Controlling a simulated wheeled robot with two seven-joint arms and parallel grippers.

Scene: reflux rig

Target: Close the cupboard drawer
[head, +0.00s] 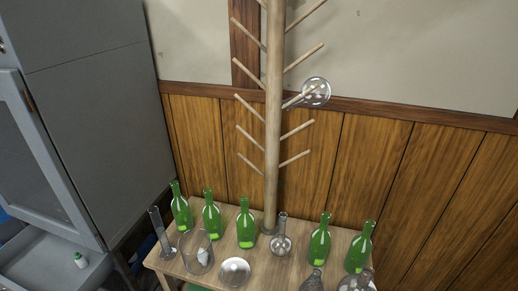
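The grey cupboard (95,110) stands at the left. Its drawer (45,272) is pulled out at the lower left, and I see into it. The drawer's near part is cut off by the picture's bottom edge. A cupboard door with a framed panel (42,160) hangs above the drawer and seems to stand open. Neither of my grippers is in view.
A wooden table (215,261) right of the cupboard holds several green bottles (212,215), flasks, a beaker (198,254) and a dish (235,271). A wooden peg rack (273,120) rises at its back with a round glass flask (316,92) on one peg.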

